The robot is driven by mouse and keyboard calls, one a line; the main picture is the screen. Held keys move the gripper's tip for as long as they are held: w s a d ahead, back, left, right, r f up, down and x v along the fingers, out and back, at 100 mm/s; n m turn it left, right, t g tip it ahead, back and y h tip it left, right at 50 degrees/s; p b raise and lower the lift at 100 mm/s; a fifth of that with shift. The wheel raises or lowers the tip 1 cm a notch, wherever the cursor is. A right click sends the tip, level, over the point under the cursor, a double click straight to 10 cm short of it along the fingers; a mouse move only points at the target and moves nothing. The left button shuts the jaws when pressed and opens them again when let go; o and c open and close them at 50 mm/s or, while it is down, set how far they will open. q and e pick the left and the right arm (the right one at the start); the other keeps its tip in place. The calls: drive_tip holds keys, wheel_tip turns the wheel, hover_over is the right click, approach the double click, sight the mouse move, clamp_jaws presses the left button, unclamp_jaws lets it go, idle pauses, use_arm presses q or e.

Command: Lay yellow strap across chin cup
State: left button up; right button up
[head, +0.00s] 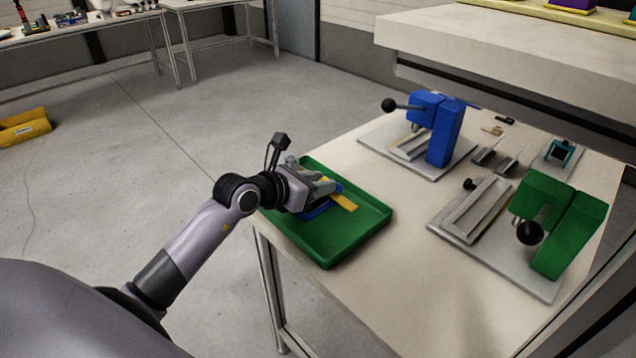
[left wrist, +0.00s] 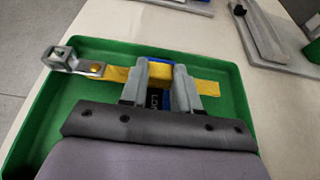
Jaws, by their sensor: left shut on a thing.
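A yellow strap (head: 343,202) lies across the jaws of my left gripper (head: 328,186), over the green tray (head: 350,244). In the left wrist view the strap (left wrist: 207,87) runs left to right between the fingers (left wrist: 158,88), which are shut on its middle. A grey metal buckle (left wrist: 62,59) is on its left end. A blue piece (head: 316,211) shows below the strap in the tray; the gripper hides much of it. I cannot make out a chin cup for certain; a teal holder with a dark middle (head: 561,152) stands at the table's far right. My right gripper is not in view.
A blue press (head: 444,135) and a green press (head: 568,225), each with a black-knobbed lever, stand on grey plates on the table (head: 392,290). Small grey parts (head: 486,156) lie between them. The table is bare just right of the tray.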

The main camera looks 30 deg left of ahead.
use_arm(q)
drive_tip(key=shift+f, duration=0.35)
drive_tip(key=o, duration=1)
drive_tip(key=shift+r, duration=0.35)
drive_tip(key=v, duration=1.2)
drive_tip(key=shift+r, duration=0.1)
